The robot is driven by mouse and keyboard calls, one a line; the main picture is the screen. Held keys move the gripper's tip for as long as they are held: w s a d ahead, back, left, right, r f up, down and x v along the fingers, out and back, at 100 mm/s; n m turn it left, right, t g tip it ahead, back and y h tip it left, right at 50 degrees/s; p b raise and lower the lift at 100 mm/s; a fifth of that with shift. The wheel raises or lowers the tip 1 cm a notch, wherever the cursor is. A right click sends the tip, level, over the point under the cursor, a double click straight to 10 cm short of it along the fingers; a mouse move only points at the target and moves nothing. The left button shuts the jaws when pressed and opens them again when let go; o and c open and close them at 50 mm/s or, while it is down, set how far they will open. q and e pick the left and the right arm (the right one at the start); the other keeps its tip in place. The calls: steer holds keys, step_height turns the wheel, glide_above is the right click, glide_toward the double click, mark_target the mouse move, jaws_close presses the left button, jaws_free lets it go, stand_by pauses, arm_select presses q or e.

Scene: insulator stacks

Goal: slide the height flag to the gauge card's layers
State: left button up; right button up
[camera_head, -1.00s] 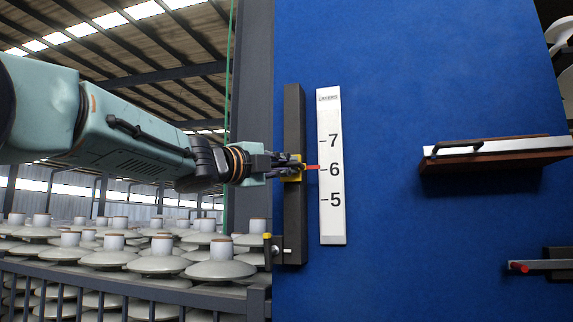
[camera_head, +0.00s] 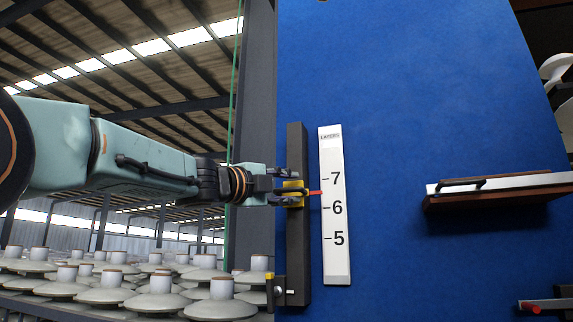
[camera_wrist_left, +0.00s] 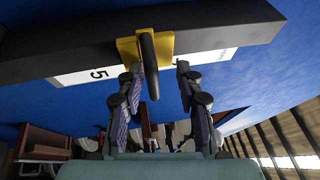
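The height flag is a yellow slider (camera_head: 293,194) with a dark handle and a red pointer (camera_head: 316,193), riding on a dark upright rail (camera_head: 297,260). The white gauge card (camera_head: 336,262), headed LAYERS, shows 7, 6 and 5 beside it. The pointer sits about midway between the 6 and 7 marks. My left gripper (camera_head: 282,187) has its fingers apart, one above and one below the handle. In the left wrist view the handle (camera_wrist_left: 149,66) stands between the fingertips, close to the lower finger, with a gap to the other; contact is unclear. My right gripper is out of view.
A blue panel (camera_head: 400,100) stands behind the rail and card. A brown and white ledge with a black handle (camera_head: 500,190) juts out at the right. A red-tipped bar (camera_head: 535,308) is at lower right. Grey insulator stacks (camera_head: 160,290) fill the lower left.

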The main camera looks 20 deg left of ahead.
arm_select(q)
steer(key=shift+r, duration=3.45)
steer(key=b+v, duration=0.7)
steer(key=v, duration=0.2)
